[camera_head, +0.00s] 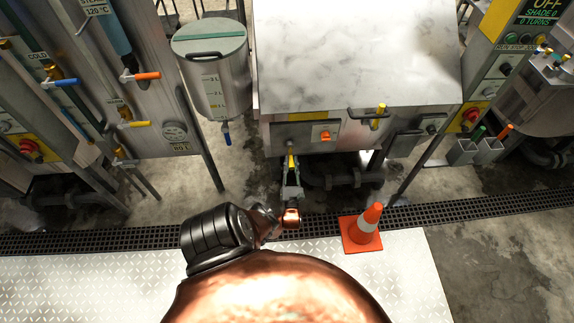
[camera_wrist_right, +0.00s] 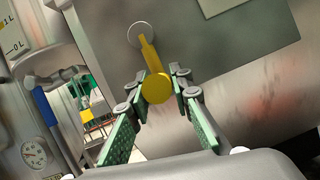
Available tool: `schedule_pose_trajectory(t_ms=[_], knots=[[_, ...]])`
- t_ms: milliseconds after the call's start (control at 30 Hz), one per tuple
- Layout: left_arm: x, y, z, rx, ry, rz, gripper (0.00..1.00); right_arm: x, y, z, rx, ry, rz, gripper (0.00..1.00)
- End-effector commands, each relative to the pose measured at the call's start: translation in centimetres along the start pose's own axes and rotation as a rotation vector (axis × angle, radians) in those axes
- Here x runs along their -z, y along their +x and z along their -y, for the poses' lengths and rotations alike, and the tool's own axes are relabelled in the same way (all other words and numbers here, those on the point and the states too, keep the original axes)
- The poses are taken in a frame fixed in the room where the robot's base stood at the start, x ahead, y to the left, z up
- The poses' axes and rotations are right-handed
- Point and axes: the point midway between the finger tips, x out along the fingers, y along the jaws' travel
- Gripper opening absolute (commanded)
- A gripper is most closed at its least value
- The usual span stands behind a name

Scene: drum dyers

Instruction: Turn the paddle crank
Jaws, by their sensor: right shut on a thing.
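The paddle crank (camera_head: 291,157) is a yellow handle on the front of the large steel vat machine, below its control strip. In the right wrist view the crank (camera_wrist_right: 149,55) hangs from a round hub, with a round yellow grip end toward me. My right gripper (camera_head: 291,182) reaches up to it from below, its two fingers on either side of the grip. In the right wrist view the gripper (camera_wrist_right: 160,84) has its green-padded fingers closed in around the grip end. Its exact contact is partly hidden. My left gripper is not in view.
An orange and white cone (camera_head: 364,224) stands right of my arm. A floor grate (camera_head: 470,208) crosses in front of the machine. A measuring tank (camera_head: 215,75) with a blue-handled tap hangs left of the vat (camera_head: 350,45). Pipes (camera_head: 345,180) run below it.

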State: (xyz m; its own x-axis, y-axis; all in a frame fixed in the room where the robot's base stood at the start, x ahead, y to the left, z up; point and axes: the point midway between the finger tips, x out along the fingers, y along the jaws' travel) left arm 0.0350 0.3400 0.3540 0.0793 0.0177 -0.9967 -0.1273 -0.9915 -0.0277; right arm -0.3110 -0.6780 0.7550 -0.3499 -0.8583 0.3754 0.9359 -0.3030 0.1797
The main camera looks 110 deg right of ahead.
Motion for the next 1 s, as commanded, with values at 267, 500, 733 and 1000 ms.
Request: schedule_pose_trajectory(t_ms=[267,500,733,1000], knots=[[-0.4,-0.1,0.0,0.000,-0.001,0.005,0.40,-0.3,0.7,-0.3,-0.008,0.003,0.011,0.21],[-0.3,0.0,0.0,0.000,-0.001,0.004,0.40,-0.1,0.4,-0.1,-0.003,0.002,0.006,0.37],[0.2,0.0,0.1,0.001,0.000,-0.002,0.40,-0.1,0.2,-0.1,-0.002,0.002,0.003,0.37],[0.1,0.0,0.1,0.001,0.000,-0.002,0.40,0.1,-2.8,-0.1,-0.001,0.002,-0.001,0.37]])
